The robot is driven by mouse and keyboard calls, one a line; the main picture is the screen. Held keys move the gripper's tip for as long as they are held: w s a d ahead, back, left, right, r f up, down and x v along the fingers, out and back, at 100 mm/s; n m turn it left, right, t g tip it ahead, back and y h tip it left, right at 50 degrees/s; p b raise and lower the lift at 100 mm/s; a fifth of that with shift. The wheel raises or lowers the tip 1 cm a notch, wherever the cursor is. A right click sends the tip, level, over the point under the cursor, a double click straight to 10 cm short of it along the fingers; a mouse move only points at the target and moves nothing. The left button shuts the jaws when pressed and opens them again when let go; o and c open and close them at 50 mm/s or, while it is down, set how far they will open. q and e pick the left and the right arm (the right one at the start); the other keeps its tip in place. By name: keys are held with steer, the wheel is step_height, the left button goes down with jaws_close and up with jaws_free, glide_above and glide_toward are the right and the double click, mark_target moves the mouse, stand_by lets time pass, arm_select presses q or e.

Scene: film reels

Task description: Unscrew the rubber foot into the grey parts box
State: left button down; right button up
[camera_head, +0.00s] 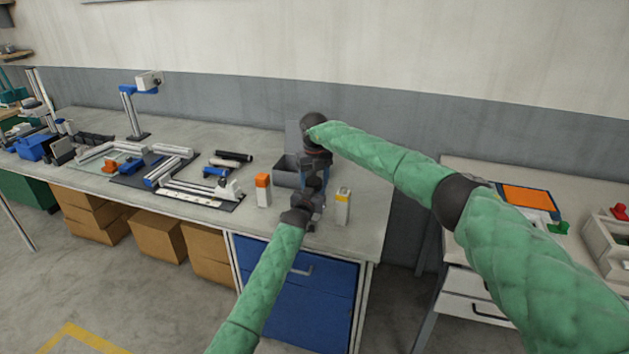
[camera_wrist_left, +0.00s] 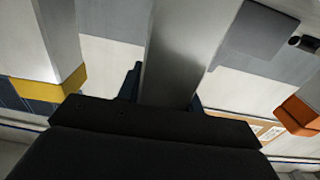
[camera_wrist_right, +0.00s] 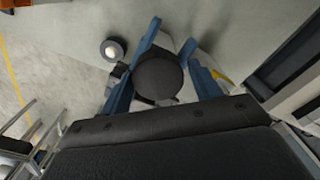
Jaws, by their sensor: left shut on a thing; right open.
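The rubber foot, a black round disc (camera_wrist_right: 158,78), shows in the right wrist view between the blue fingers of my right gripper (camera_wrist_right: 172,45). That gripper is open with a finger on either side of the disc; I cannot tell whether they touch it. My left gripper (camera_wrist_left: 158,108) is shut on a plain grey metal post (camera_wrist_left: 185,50), which fills the middle of the left wrist view. In the head view both grippers meet close together over the bench, hiding most of the post and foot. The grey parts box (camera_head: 286,175) stands just left of them, partly hidden.
An orange-capped block (camera_head: 263,192) stands left of the grippers and a yellow-capped block (camera_head: 343,208) stands right, both close by. Aluminium frame parts (camera_head: 170,170) lie on dark mats at left on the bench (camera_head: 370,215). A second bench stands at right across a gap.

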arm_select(q)
steer(key=shift+f, duration=0.25)
arm_select(e)
steer(key=r, duration=0.4)
steer(key=shift+s+a+r, duration=0.1)
steer(key=shift+a, duration=0.15)
arm_select(q)
steer(key=shift+r, duration=0.1)
arm_select(e)
steer(key=shift+r, duration=0.25)
arm_select(q)
steer(key=c, duration=0.9)
jaws_free()
arm_select(e)
steer(key=shift+d+f, duration=0.1)
steer(key=shift+d, duration=0.05)
arm_select(q)
steer(key=shift+o, duration=0.2)
